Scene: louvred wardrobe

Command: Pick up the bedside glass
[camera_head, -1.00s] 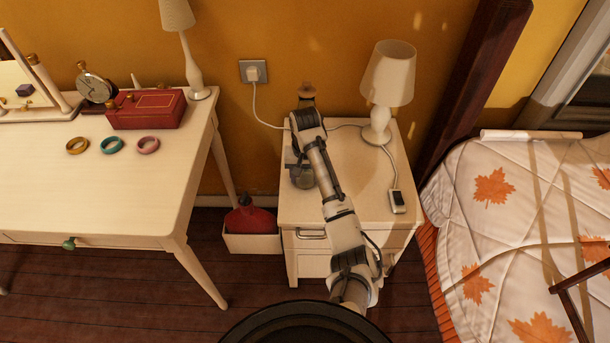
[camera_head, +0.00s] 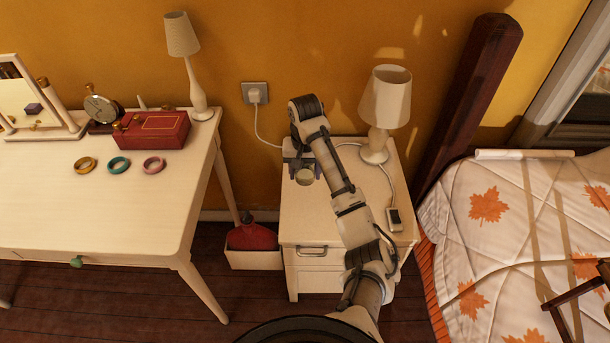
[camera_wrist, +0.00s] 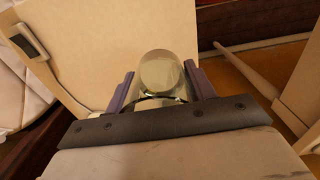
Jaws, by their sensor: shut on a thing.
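The bedside glass is a small, pale, clear tumbler. In the wrist view the glass (camera_wrist: 161,72) sits between the two dark fingers of my gripper (camera_wrist: 160,88), which is shut on it. In the head view the glass (camera_head: 304,177) shows under the end of my arm, over the left part of the cream nightstand (camera_head: 301,217). My gripper (camera_head: 302,166) is partly hidden there by the wrist. I cannot tell for certain how far the glass is above the nightstand top.
A white lamp (camera_head: 386,104) stands at the nightstand's back right, with a phone (camera_head: 394,218) on a cable near its right edge. The dressing table (camera_head: 100,219) is to the left, the bed (camera_head: 510,225) to the right.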

